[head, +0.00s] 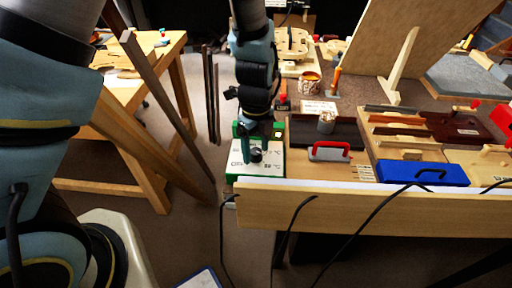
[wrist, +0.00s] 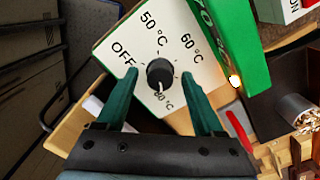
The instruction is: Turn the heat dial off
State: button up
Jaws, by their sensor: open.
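The heat dial is a black round knob (wrist: 160,73) on a white panel (wrist: 108,45) marked OFF, 50 °C, 60 °C and what looks like 80 °C. Its pale pointer mark faces down in the wrist view, toward the 80 °C label; OFF is to the left. My gripper (wrist: 159,77) is open, with one green finger on each side of the knob. I cannot tell whether the fingers touch it. In the head view the knob (head: 256,155) shows on the white-topped green box (head: 268,177), under my gripper (head: 262,145).
A green upright part (wrist: 232,45) stands close beside the dial panel. A red-handled tool (head: 329,151) and a blue box (head: 422,172) lie to the right on the bench. A wooden board (head: 370,210) runs along the bench front, with black cables hanging over it.

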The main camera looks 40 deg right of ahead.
grip_shut()
dwell(0.4)
